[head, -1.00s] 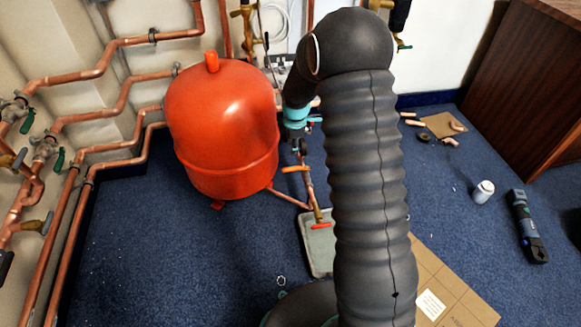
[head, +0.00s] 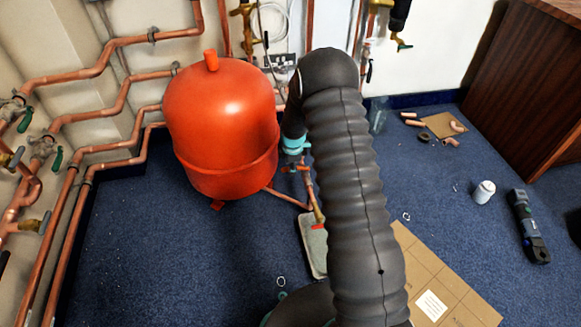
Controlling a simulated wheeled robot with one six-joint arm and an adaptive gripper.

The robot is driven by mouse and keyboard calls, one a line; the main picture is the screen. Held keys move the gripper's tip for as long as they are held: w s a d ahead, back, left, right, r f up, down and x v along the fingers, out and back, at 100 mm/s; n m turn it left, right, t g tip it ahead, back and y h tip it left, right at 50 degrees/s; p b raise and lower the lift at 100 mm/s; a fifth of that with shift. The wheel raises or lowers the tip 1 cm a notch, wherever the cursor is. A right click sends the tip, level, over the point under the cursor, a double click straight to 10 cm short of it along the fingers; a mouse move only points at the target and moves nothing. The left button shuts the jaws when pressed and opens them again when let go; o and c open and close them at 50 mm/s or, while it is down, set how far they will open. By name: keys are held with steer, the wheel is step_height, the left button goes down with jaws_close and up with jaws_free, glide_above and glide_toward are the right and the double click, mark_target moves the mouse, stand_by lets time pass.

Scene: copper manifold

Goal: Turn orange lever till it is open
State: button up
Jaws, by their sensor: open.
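My gripper (head: 296,167) is small and dark below a teal band at the end of my arm, just right of the red tank. It points down at the upright copper pipe (head: 308,182) and is open. The orange lever, on that pipe a second ago, is not clearly visible now; my gripper covers its place. I cannot tell whether the fingers touch it or which way it points.
The red tank (head: 220,125) stands close left of my gripper. Copper pipes (head: 110,150) run along the left wall. A cardboard sheet (head: 425,280), white can (head: 483,192) and dark power tool (head: 528,225) lie to the right. Blue carpet is clear at front left.

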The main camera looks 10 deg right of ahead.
steer(key=shift+w+f, duration=0.1)
steer(key=shift+f, duration=0.25)
steer(key=shift+c, duration=0.2)
jaws_close()
